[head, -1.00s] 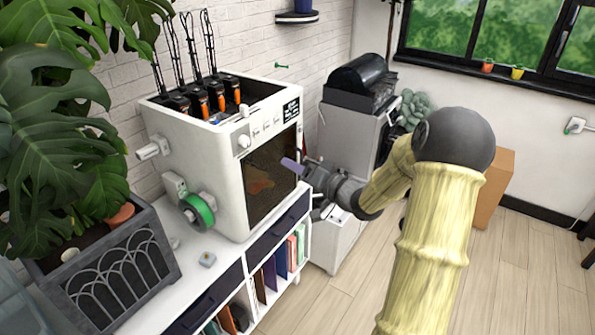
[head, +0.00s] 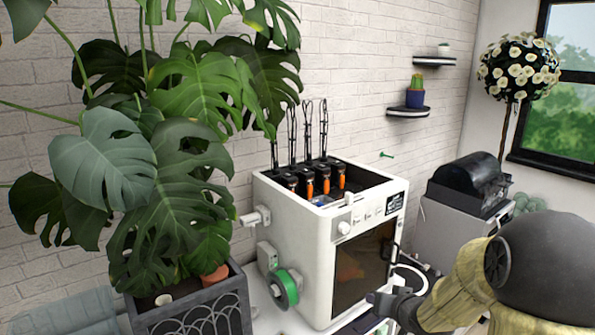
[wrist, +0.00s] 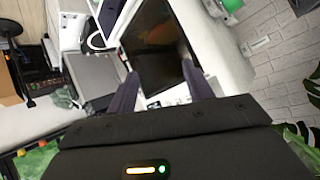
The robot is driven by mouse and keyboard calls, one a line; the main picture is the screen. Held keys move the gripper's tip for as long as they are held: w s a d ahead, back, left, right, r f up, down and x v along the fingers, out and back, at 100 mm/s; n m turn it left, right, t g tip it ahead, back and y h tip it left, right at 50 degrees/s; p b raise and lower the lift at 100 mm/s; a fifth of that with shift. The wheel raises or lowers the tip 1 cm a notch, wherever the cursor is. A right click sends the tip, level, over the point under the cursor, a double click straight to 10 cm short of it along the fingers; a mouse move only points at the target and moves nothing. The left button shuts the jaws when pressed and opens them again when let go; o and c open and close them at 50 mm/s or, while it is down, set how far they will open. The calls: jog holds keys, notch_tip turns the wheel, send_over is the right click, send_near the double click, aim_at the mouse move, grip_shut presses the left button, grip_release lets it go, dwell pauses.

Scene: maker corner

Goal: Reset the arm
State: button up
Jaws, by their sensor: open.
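My arm enters the head view from the lower right, with a dark round joint and pale yellow, ribbed sleeves. My gripper (head: 382,299) is at the bottom of the head view, in front of the white 3D printer (head: 300,235) and low by its dark door window. In the wrist view, my gripper (wrist: 161,72) shows two dark fingers spread apart, with nothing held between them. The printer's dark window (wrist: 158,45) shows beyond the fingers. I cannot tell the exact gap between the fingers and the printer.
A green spool (head: 286,289) is on the printer's side. A large potted plant (head: 165,150) stands left of it. A grey machine with a black top (head: 468,185) stands at right. Wall shelves (head: 408,111) are above. The white cabinet top around the printer is partly visible.

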jog(key=s+a+f+n+g, duration=0.1)
jog(key=s+g, duration=0.3)
jog(key=s, duration=0.6)
jog(key=s+a+f+n+g+h, duration=0.1)
jog(key=s+a+g, duration=0.3)
jog(key=s, duration=0.6)
jog(key=shift+s+a+f+h, duration=0.2)
jog(key=shift+a+f+h, duration=0.15)
jog(key=shift+f, duration=0.15)
